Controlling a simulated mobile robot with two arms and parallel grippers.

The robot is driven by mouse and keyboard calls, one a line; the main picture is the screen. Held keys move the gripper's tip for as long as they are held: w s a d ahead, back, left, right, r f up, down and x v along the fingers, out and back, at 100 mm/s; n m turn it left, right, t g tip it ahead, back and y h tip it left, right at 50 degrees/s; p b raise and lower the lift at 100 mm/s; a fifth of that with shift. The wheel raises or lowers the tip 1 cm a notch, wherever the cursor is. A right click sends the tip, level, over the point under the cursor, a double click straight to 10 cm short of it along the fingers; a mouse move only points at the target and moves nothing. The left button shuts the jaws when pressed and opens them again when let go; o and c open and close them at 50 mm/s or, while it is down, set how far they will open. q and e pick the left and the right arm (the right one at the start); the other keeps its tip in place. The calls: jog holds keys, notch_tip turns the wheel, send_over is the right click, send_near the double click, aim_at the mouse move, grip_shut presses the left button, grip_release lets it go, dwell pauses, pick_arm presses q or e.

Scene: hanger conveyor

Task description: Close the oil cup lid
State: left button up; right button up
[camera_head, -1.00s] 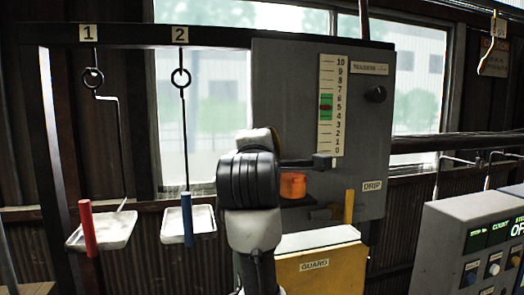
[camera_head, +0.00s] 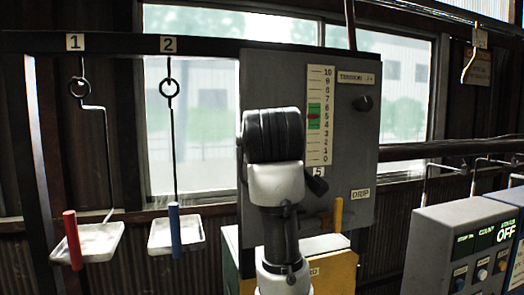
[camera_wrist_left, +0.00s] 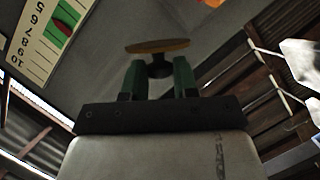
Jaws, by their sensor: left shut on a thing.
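In the left wrist view, my left gripper (camera_wrist_left: 158,82) has its two green-padded fingers on either side of a short dark stem. I cannot tell whether the lid touches the cup. My right gripper is in neither view.
The panel has a number scale (camera_head: 319,115), a dark knob (camera_head: 363,103) and a DRIP label (camera_head: 360,194). A yellow guard box (camera_head: 335,272) is below. Two trays (camera_head: 98,240) (camera_head: 184,236) hang at left. A control console (camera_head: 450,250) stands at right.

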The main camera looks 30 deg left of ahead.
pick_arm(q)
jog(key=m, duration=0.1)
jog(key=w+d+m+g, duration=0.1)
jog(key=m+g+y, duration=0.1)
jog(key=shift+w+d+f+m, duration=0.3)
jog(key=shift+w+m, duration=0.1)
jog(key=shift+w+d+f+m+g+y, duration=0.25)
jog(key=shift+m+g, duration=0.25)
jog(key=shift+m, duration=0.25)
jog(key=shift+w+d+f+m+g+y, duration=0.15)
jog(key=shift+w+f+m+g+y, duration=0.3)
jog(key=shift+m, duration=0.3)
jog(key=shift+s+r, duration=0.1)
jog(key=shift+s, duration=0.05)
jog(key=o, duration=0.9)
jog(key=shift+d, duration=0.1)
jog(key=b+v, duration=0.4)
jog(key=v, duration=0.6)
jog(key=shift+s+d+r+b, duration=0.2)
jog(key=shift+d+r+b, duration=0.05)
jog(key=shift+b, duration=0.1)
